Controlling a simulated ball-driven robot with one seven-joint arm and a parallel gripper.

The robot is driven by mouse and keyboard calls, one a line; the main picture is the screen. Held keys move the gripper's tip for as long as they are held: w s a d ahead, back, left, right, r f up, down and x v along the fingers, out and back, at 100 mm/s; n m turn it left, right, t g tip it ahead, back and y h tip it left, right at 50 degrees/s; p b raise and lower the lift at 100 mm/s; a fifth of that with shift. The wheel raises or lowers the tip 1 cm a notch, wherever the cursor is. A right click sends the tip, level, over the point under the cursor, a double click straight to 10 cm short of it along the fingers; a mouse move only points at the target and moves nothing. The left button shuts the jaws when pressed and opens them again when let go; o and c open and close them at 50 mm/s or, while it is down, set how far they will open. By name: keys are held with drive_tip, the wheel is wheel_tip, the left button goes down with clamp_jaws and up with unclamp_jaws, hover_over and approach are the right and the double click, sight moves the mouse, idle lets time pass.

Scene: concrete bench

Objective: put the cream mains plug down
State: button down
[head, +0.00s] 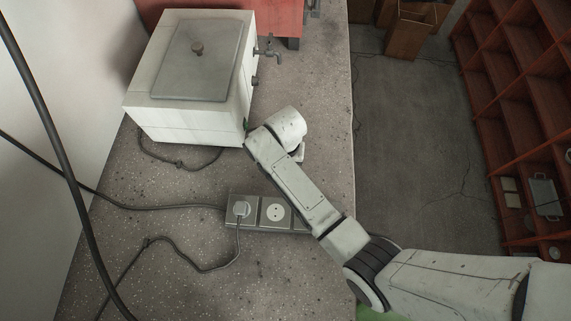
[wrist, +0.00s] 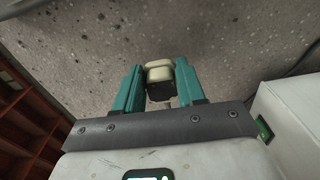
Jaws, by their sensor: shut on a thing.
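My gripper (wrist: 159,72) shows in the wrist view with its two teal fingers on either side of the cream mains plug (wrist: 159,73). The fingers are shut on the plug, which has a cream body and a dark part towards me. The speckled concrete bench (wrist: 215,35) lies behind the plug. I cannot tell whether the plug touches the bench. In the head view my arm's end is beside the white box's right front corner, and it hides the fingers and the plug.
The white box (head: 190,121) with a grey lid and tap stands close to my gripper; its side (wrist: 297,120) shows at right in the wrist view. Dark cables cross the bench.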

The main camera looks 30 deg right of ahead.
drive_tip(key=shift+f, duration=0.9)
drive_tip(key=shift+f, duration=0.35)
drive_tip(key=shift+f+b, duration=0.25)
drive_tip(key=shift+b, duration=0.05)
drive_tip(key=c, duration=0.7)
unclamp_jaws()
drive_tip(key=shift+o, duration=0.2)
wheel_tip(320, 180, up, 13)
drive_tip(key=shift+s+r+p, duration=0.15)
drive_tip(key=shift+p, duration=0.3)
